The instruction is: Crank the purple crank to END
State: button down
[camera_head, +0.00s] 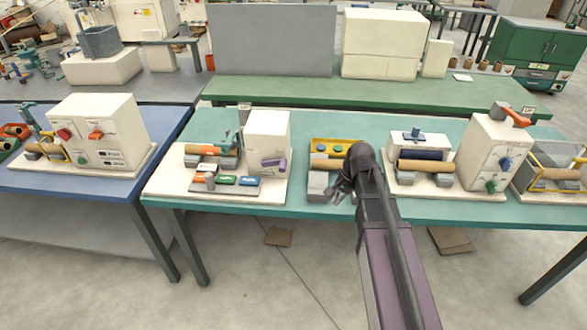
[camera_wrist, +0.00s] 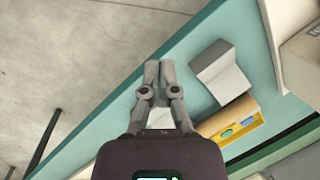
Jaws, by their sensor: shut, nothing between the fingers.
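The purple crank (camera_head: 274,165) is on the front of a white box-shaped machine (camera_head: 267,135) on the teal table, left of centre. Its END mark cannot be read at this size. My gripper (camera_head: 341,193) hangs near the table's front edge, to the right of that machine and apart from the crank. In the wrist view my gripper (camera_wrist: 159,66) has its fingertips together with nothing between them. The crank does not show in the wrist view.
A grey block (camera_head: 318,184) and a yellow tray (camera_head: 321,146) stand close to my gripper. Right of my arm is another white machine (camera_head: 494,155) with blue and green knobs. Left of the purple crank are coloured buttons (camera_head: 225,180) on a grey plate. Floor in front is mostly clear.

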jog(key=w+a+r+m+y, duration=0.2)
jog(key=w+a+m, duration=0.1)
jog(key=w+m, duration=0.2)
jog(key=w+a+r+m+y+p, duration=0.1)
jog(key=w+a+m, duration=0.3)
jog(key=w, duration=0.6)
jog(key=shift+a+r+m+y, duration=0.3)
jog(key=shift+r+m+y, duration=0.1)
jog(key=shift+m, duration=0.4)
jog(key=shift+a+f, duration=0.1)
jog(key=shift+f, duration=0.05)
jog(key=b+x, duration=0.8)
jog(key=x, duration=0.2)
jog(key=shift+a+r+p, duration=0.55)
jog(key=shift+r+p, duration=0.2)
jog(key=shift+r, duration=0.1)
jog(key=shift+a+r+p, duration=0.6)
jog(key=shift+r+p, duration=0.15)
jog(key=shift+r, duration=0.15)
